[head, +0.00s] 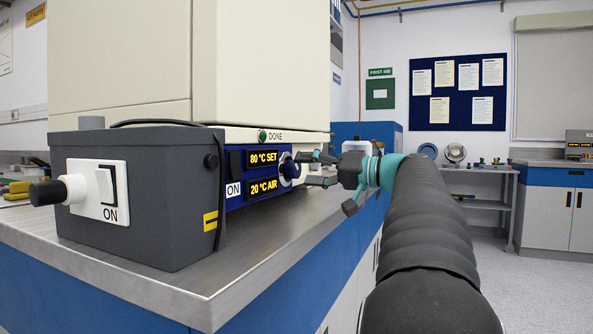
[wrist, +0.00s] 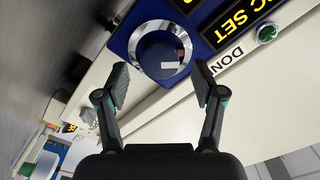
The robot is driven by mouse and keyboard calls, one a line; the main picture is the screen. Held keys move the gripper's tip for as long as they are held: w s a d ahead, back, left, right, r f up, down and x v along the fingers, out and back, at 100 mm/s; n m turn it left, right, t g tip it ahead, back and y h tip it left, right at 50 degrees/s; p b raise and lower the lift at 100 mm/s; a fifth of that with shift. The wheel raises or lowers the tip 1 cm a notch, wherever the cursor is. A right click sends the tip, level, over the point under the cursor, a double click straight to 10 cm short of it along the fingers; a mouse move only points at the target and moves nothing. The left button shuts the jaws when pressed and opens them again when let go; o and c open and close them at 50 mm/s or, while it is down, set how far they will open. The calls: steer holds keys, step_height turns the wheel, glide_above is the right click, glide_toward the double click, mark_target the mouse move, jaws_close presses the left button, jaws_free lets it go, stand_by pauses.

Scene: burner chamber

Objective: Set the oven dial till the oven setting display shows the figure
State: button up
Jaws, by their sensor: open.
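The oven dial (wrist: 160,55) is a round dark blue knob with a pale mark, set in a silver ring on a blue panel. In the head view the dial (head: 289,168) sits at the right end of the panel, partly hidden by my gripper. The oven setting display (head: 263,157) reads "80 °C SET" in yellow. Below it, the air display (head: 263,186) reads "20 °C AIR". My gripper (wrist: 162,85) is open, with its fingertips just short of the dial, one towards each side. It also shows at the dial in the head view (head: 318,169).
A grey box (head: 140,235) with a white ON switch stands left of the panel on the metal bench (head: 195,290). A green DONE lamp (head: 262,136) is above the displays. The cream oven (head: 260,60) rises behind. Floor at the right is clear.

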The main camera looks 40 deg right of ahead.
mark_target(298, 169)
steer(key=shift+x, duration=1.6)
steer(key=c, duration=1.1)
steer(key=shift+c, duration=0.2)
